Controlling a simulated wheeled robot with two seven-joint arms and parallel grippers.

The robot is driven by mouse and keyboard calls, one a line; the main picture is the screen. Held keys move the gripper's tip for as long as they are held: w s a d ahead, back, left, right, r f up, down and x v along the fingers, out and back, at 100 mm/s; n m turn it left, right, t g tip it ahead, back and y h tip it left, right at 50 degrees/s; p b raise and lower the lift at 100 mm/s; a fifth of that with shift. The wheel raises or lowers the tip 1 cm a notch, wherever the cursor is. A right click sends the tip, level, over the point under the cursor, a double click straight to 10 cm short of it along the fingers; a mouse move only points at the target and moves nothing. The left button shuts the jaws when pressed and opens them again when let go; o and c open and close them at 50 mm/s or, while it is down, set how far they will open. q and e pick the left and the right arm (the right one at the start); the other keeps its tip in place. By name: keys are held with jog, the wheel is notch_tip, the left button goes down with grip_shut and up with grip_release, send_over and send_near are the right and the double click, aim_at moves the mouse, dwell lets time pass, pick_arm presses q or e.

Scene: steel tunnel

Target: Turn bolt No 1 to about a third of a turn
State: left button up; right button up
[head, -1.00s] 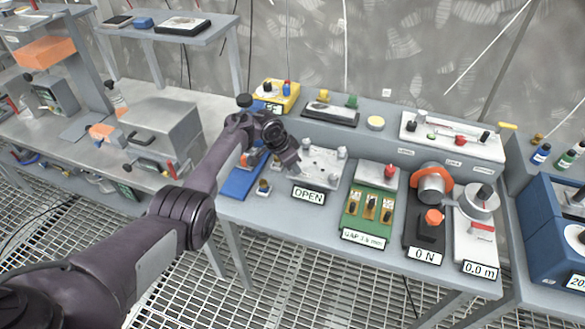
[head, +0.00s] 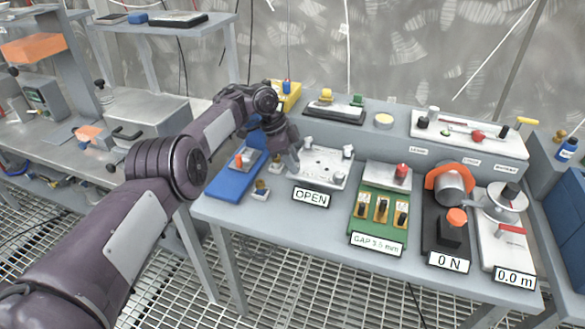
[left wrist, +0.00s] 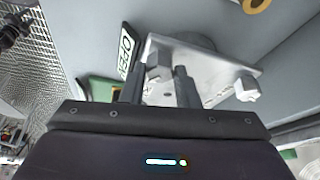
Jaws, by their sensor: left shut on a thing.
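A pale metal plate (head: 322,163) with several bolts stands on the grey bench, behind a sign reading OPEN (head: 311,198). My left gripper (head: 295,168) is at the plate's left side, pointing down. In the left wrist view, my left gripper (left wrist: 160,82) has its two dark fingers on either side of a grey bolt head (left wrist: 158,66) and is shut on it. Another bolt (left wrist: 247,88) stands free on the plate's other corner. No bolt numbers are readable, so I cannot tell which bolt is held. My right gripper is not in view.
To the right stand a green gap block (head: 378,220), a black force unit (head: 449,232) and a white crank unit (head: 503,235). A blue tray (head: 232,180) lies left of the plate. A white panel with knobs (head: 470,133) is at the back.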

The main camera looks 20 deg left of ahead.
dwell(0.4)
pick_arm(q)
jog(key=o, duration=1)
jog(key=v, duration=0.7)
jog(key=shift+a+r, duration=0.2)
jog(key=shift+r, duration=0.15)
jog(key=shift+f, duration=0.1)
